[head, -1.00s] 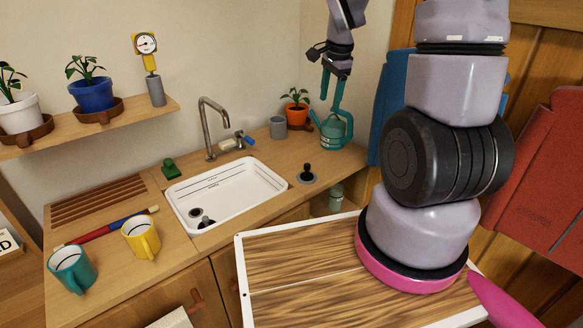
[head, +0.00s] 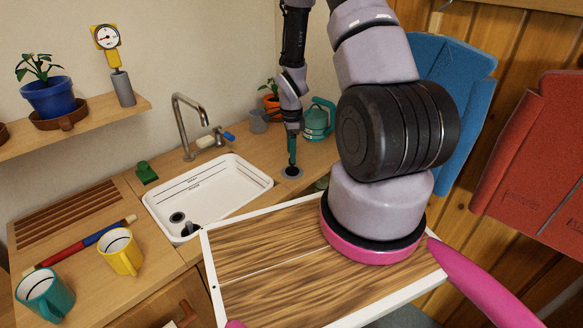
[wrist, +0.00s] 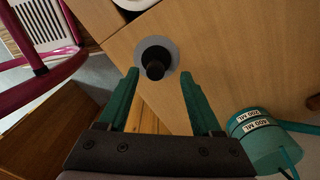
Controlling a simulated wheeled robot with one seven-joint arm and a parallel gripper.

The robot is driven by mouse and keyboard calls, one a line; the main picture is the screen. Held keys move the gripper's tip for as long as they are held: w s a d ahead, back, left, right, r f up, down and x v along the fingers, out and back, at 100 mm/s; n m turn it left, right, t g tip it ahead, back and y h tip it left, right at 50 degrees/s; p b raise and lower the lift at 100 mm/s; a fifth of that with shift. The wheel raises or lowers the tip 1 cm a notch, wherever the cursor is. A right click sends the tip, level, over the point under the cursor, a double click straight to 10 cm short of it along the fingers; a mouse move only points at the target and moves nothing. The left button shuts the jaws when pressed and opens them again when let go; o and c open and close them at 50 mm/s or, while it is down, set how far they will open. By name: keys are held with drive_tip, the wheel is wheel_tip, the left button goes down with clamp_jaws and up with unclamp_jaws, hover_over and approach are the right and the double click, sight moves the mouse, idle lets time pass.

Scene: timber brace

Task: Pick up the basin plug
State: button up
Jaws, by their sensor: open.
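The basin plug, a grey disc with a black knob, lies on the wooden counter right of the white basin (head: 225,185). The plug's disc (head: 292,173) shows just under my gripper (head: 292,158) in the head view, where the fingers hide most of the knob. In the wrist view the plug (wrist: 155,60) is ahead of my gripper (wrist: 160,75), its knob roughly in line with the gap between the two teal fingers. The fingers are apart with nothing held. I cannot tell whether the knob is between the fingertips.
A grey cup (head: 258,122) and a potted plant (head: 270,101) stand behind. The tap (head: 180,120) rises at the basin's back.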

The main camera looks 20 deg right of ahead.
sight(292, 170)
drive_tip(key=f, duration=0.5)
drive_tip(key=shift+s+a+f, duration=0.1)
drive_tip(key=shift+s+f, duration=0.1)
drive_tip(key=shift+s, duration=0.1)
clamp_jaws()
